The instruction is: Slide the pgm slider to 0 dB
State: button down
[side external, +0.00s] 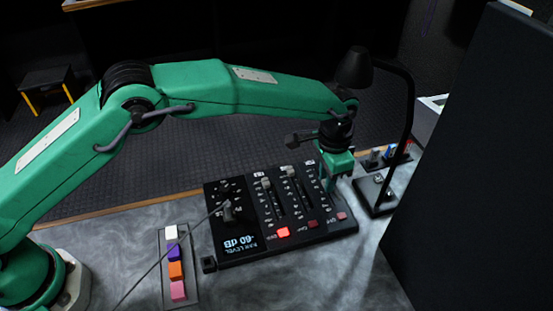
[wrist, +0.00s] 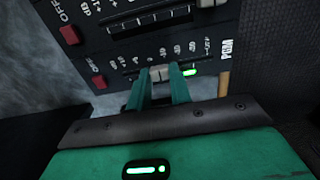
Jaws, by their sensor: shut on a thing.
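The mixer panel (side external: 240,250) lies on the grey desk. The PGM channel, labelled in the wrist view (wrist: 227,48), is the strip at the panel's right side in the side view. My gripper (side external: 328,183) reaches down over this strip and hides its slider there. In the wrist view, my gripper (wrist: 160,82) is shut on the pale PGM slider knob (wrist: 160,72), with one finger on each side. The knob sits partway along its slot, beside a printed dB scale that is too small to read fully. A green light (wrist: 190,72) glows near it.
Two other slider knobs (side external: 266,184) (side external: 291,171) stand left of my gripper. A black gooseneck lamp (side external: 410,110) arches close on the right, beside a large dark panel (side external: 480,170). Coloured buttons (side external: 175,270) lie left of the mixer. A small display (side external: 240,243) reads -60 dB.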

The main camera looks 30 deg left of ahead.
jog(key=shift+s+d, duration=0.4)
jog(key=c, duration=1.2)
grip_release()
jog(key=shift+c, duration=0.2)
jog(key=shift+w+a, duration=0.15)
